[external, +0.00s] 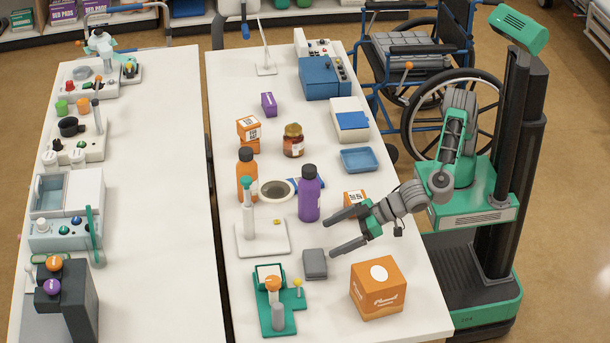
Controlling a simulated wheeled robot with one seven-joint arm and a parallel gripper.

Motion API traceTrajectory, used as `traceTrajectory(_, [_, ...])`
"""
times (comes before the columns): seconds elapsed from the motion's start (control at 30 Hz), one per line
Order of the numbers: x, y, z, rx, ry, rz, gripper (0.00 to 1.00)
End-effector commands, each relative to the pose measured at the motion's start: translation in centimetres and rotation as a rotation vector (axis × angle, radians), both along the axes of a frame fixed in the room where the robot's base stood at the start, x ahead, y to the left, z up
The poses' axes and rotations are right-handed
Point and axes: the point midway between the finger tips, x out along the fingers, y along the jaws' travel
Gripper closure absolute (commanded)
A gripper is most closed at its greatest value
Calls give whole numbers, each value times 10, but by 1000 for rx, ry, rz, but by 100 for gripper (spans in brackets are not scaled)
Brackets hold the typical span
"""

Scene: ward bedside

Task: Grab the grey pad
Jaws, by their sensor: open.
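The grey pad (315,264) is a small dark grey block lying on the white table, left of the orange box. My gripper (332,233) is open and empty, its two fingers pointing left. The fingers show above and to the right of the pad in the picture. The lower fingertip appears close to the pad's upper right corner, but I cannot tell its height above the table. The pad is in full view and nothing is between my fingers and it that I can make out.
An orange box (378,290) stands right of the pad. A green stand (293,316) is left of it. A purple bottle (309,195) stands beyond my upper finger, and a smaller orange box (354,199) is behind my gripper. Bare white table (225,150) lies farther left.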

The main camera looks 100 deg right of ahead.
Motion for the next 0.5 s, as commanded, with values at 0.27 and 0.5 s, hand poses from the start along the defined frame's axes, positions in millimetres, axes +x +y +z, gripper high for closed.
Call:
traceTrajectory(0.27, [4, 38, -30, 23, -125, -15, 0])
traceTrajectory(0.5, [39, 35, -43, 21, -122, -13, 0])
